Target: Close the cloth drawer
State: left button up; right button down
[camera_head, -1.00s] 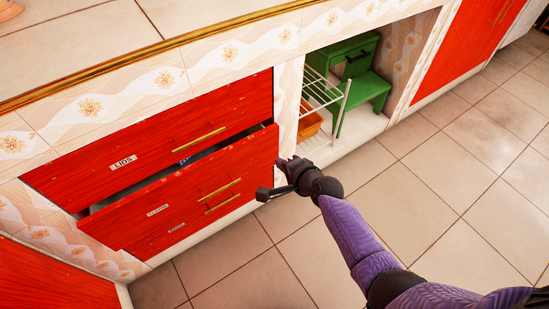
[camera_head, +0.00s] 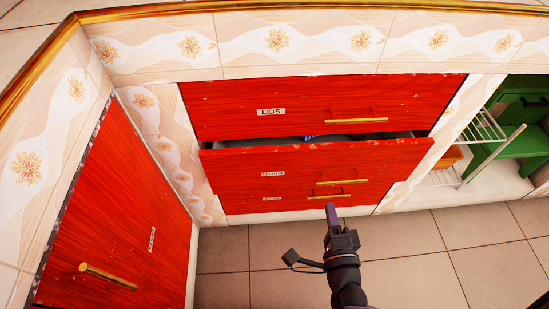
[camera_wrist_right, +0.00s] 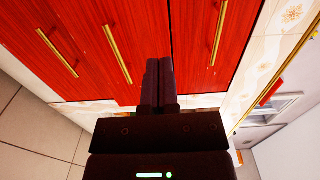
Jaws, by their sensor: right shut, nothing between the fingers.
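The cloth drawer (camera_head: 235,170) is the middle red drawer of the stack, with a small label and a gold handle (camera_head: 341,182). It stands partly open, with a dark gap above its front. My right gripper (camera_head: 331,208) is shut and empty, in front of the drawer stack below the cloth drawer's handle in the head view. In the right wrist view, its closed fingers (camera_wrist_right: 160,80) point toward the red fronts, near the cloth drawer's upper edge (camera_wrist_right: 145,30). I cannot tell whether they touch it. My left gripper is not in view.
The LIDS drawer (camera_head: 230,108) above is shut. Another red drawer (camera_head: 300,203) lies below. A red cabinet door (camera_head: 115,210) stands at left. An open niche at right holds a wire rack (camera_head: 487,130) and a green stool (camera_head: 510,148). The tiled floor (camera_head: 430,265) in front is clear.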

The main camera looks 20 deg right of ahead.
aim_at(318, 151)
jog(key=b+x, duration=0.4)
jog(key=x, duration=0.9)
jog(key=shift+s+d+b, duration=0.1)
jog(key=shift+b, duration=0.2)
jog(key=shift+w+d+r, duration=0.1)
jog(key=shift+w, duration=0.35)
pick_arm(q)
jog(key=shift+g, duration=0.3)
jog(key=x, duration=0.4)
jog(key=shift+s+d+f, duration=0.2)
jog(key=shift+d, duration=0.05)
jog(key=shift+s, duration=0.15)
